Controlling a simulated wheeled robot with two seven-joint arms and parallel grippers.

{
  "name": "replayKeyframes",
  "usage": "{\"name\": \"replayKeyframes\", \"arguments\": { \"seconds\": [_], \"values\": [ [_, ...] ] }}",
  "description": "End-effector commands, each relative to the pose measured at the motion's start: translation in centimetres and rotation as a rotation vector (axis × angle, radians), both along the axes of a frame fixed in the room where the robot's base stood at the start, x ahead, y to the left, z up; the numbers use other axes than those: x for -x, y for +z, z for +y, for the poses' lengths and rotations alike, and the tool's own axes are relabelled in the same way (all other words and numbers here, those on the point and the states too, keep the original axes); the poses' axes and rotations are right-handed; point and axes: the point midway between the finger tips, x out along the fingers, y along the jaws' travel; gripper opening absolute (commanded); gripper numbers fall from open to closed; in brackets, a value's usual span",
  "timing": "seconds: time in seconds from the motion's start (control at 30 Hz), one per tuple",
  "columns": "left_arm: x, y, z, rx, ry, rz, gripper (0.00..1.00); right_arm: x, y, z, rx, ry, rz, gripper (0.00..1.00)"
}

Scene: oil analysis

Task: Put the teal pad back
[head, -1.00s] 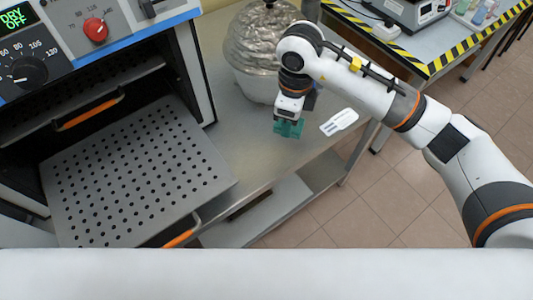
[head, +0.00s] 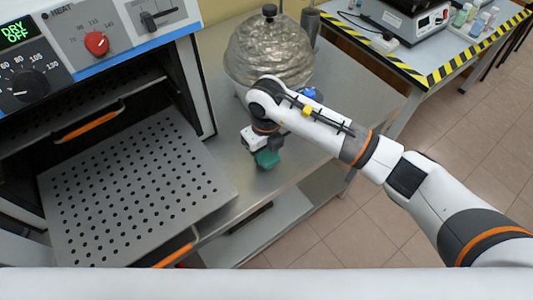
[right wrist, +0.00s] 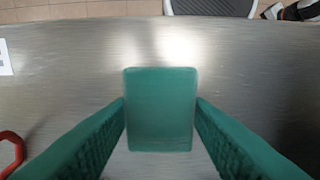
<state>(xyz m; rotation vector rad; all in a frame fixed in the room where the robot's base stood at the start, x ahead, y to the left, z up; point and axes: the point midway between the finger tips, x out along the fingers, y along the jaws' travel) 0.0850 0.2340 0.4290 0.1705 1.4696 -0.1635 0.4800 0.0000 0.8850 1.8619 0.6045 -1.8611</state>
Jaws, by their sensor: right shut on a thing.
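The teal pad (right wrist: 160,110) is a small flat-faced block between the two teal fingers of my right gripper (right wrist: 160,122) in the right wrist view. The fingers touch its two sides, and the gripper is shut on it. In the head view my right gripper (head: 264,150) hangs over the metal bench (head: 222,110), between the oven tray and the foil-like pot. Pad and fingers blend into one teal patch there. My left gripper is not in view.
The oven's perforated tray (head: 130,190) juts out at left, with orange handles (head: 90,126). The silvery pot (head: 268,52) stands behind my right arm. A red curved thing (right wrist: 10,150) and a white card (right wrist: 4,60) lie at the wrist view's left edge.

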Motion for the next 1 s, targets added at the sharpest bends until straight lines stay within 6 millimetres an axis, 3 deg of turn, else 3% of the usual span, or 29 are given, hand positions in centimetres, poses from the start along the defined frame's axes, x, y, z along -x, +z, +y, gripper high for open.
{"name": "replayKeyframes", "arguments": {
  "seconds": [0.17, 0.5, 0.53, 0.67, 1.0],
  "values": [
    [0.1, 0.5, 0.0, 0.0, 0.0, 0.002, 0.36, 0.1, -2.4, 0.0, 0.002, -0.001, 0.002, 0.23],
    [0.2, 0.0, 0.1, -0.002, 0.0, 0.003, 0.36, 0.0, -2.9, 0.0, 0.001, 0.001, -0.001, 0.23],
    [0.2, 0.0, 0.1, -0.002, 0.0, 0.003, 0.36, 0.0, -2.9, 0.0, 0.001, 0.001, -0.001, 0.46],
    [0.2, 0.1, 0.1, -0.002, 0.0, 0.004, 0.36, 0.0, -2.8, 0.0, 0.0, 0.001, 0.0, 0.66],
    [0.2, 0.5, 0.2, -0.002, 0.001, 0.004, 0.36, 0.0, -2.4, 0.0, 0.0, 0.0, 0.0, 0.66]
  ]
}}
